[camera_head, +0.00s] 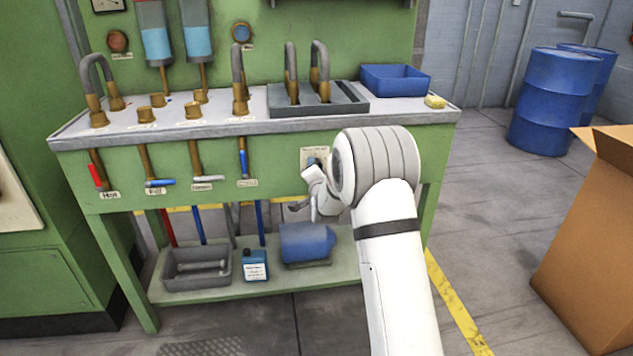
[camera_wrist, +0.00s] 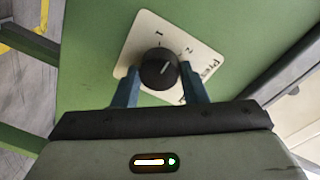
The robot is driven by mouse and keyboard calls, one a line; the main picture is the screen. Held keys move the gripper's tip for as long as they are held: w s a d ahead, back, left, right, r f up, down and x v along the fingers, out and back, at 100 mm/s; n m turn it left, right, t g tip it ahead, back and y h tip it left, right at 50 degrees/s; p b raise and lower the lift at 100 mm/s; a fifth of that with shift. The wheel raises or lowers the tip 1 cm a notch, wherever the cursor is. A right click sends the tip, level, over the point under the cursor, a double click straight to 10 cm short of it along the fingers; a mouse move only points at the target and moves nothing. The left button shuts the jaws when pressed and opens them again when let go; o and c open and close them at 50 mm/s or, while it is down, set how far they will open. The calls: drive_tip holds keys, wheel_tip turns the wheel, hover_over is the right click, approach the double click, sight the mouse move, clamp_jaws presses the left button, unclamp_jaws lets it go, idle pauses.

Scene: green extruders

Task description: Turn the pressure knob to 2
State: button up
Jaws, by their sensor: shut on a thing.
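The black pressure knob (camera_wrist: 158,72) sits on a pale label plate (camera_wrist: 140,44) on the green panel. The plate shows a 1, a 2 and part of a word. The white line on the knob points up and slightly right in the wrist view, between the 1 and the 2. My gripper (camera_wrist: 160,76) is shut on the knob, with one blue finger on each side. In the head view, my gripper (camera_head: 314,169) is at the label plate (camera_head: 306,154) on the bench front, and the knob is mostly hidden.
Several valve levers, such as the blue one (camera_head: 243,163), hang along the bench front (camera_head: 270,172) left of my gripper. A cardboard box (camera_head: 590,235) stands at right, with clear floor between.

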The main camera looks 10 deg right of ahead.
drive_tip(key=shift+d+m+y+b, duration=0.1)
drive_tip(key=shift+m+y+b, duration=0.2)
drive_tip(key=shift+m+b, duration=2.55)
drive_tip(key=o, duration=1)
drive_tip(key=shift+c, duration=0.2)
drive_tip(key=s, duration=0.7)
drive_tip(key=shift+s+a+r+p, duration=0.2)
drive_tip(key=shift+s+p, duration=0.15)
